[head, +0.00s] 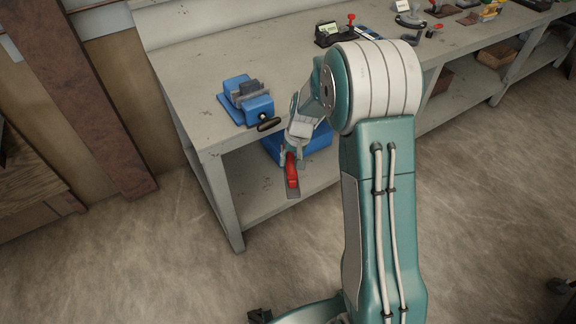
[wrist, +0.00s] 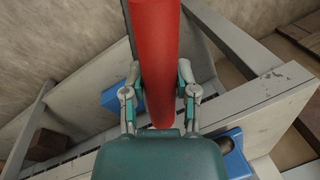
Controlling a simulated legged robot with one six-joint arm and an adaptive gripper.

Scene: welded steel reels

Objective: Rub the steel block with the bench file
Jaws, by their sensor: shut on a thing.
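My gripper (head: 289,155) is shut on the red handle of the bench file (head: 291,172), in front of the bench's front edge. The file hangs tilted down, with a flat grey part below the handle in the head view. In the wrist view, the red handle of the file (wrist: 155,60) runs from between my fingers (wrist: 158,92) to the top edge. The grey steel block (head: 246,88) appears to sit between the jaws of the blue vise (head: 257,107) on the bench top, left of my gripper. The file is apart from the block.
The workbench (head: 200,75) has a blue bin (head: 318,142) on its lower shelf, partly behind my gripper. The vise's dark handle (head: 269,124) sticks out at the bench's front edge. Several small tools lie farther right. The bench top around the vise is mostly clear.

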